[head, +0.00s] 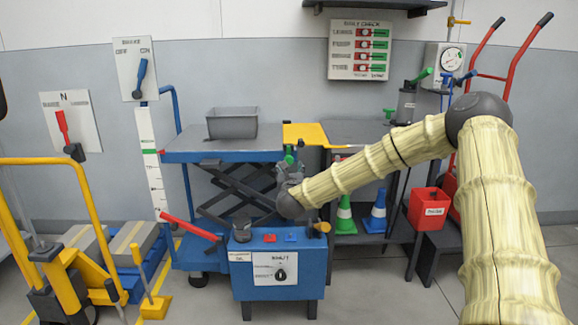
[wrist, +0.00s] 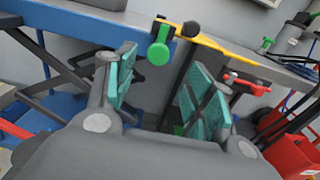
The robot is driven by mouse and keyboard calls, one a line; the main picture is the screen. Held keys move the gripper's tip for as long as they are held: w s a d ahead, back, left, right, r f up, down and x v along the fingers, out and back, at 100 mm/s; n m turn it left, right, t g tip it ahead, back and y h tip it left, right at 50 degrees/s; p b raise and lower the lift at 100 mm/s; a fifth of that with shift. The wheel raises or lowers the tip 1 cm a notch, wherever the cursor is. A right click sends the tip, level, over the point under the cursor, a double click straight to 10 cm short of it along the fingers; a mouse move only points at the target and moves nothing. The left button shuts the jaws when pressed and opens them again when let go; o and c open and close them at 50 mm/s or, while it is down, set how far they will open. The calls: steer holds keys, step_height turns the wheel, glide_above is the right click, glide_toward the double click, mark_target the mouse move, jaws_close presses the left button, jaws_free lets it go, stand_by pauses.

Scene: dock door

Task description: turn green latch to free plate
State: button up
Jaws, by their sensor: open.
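The green latch (wrist: 158,54) has a round green end and sits at the edge of the blue lift table (wrist: 85,17), beside the yellow plate (wrist: 222,47). In the head view the green latch (head: 289,157) shows small just above my gripper (head: 289,170), below the yellow plate (head: 306,134). In the wrist view my gripper (wrist: 160,75) is open. Its two teal-padded fingers stand apart, with the latch seen beyond and between their tips. Nothing is between the pads, and I see no contact with the latch.
A grey bin (head: 232,123) stands on the lift table. A blue control box (head: 278,265) stands below my gripper. To the right are a green cone (head: 345,215), a blue cone (head: 377,213), a red can (head: 429,210) and a red hand truck (head: 505,65). A yellow pallet jack (head: 70,270) stands left.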

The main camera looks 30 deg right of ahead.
mark_target(289, 160)
steer(key=b+x, duration=0.2)
steer(key=x, duration=0.8)
steer(key=shift+w, duration=0.15)
steer(key=c, duration=1)
